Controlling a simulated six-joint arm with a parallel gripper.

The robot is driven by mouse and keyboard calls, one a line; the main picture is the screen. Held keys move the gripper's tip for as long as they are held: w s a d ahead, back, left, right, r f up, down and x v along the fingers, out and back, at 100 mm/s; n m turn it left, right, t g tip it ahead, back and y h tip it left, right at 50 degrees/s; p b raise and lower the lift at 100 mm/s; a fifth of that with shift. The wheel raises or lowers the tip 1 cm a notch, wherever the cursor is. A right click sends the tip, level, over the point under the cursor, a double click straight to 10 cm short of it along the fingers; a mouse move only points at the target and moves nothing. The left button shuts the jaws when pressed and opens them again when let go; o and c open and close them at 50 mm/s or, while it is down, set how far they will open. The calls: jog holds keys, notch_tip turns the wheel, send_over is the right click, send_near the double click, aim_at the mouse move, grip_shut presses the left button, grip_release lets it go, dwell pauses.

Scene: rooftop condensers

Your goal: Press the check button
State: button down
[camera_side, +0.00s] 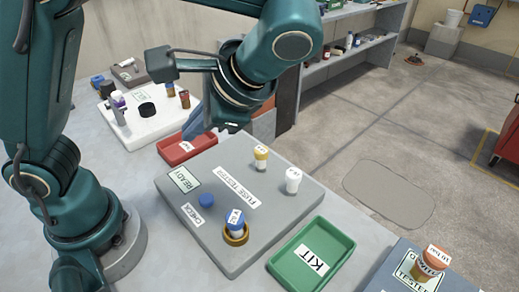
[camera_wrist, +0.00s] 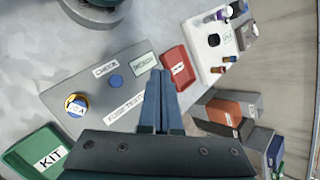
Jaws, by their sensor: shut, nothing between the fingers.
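The grey fuse tester (camera_side: 222,180) lies on the bench, with a round blue button (camera_side: 206,200) next to its CHECK label (camera_side: 192,214). The button also shows in the wrist view (camera_wrist: 116,81), left of my fingers. My gripper (camera_wrist: 160,72) is shut and empty, above the tester. A blue-topped fuse (camera_side: 236,218) stands in a brass-coloured socket on the tester.
A yellow-topped fuse (camera_side: 261,155) and a white fuse (camera_side: 292,177) stand on the tester's far side. A green KIT tray (camera_side: 341,251) and a red tray (camera_side: 170,156) flank it. A white block (camera_side: 128,131) holds more parts. An orange-topped fuse (camera_side: 430,262) stands front right.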

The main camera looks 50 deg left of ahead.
aim_at(212, 200)
jog(key=shift+s+d+f+m+y, duration=0.1)
jog(key=shift+d+f+m+y, duration=0.3)
jog(key=shift+d+f+m, duration=0.45)
jog(key=shift+d+f+n, duration=0.1)
jog(key=shift+f+n, duration=0.05)
jog(key=shift+n, duration=0.1)
jog(key=shift+f, duration=4.35)
jog(key=shift+f, duration=0.1)
jog(key=shift+f, duration=0.3)
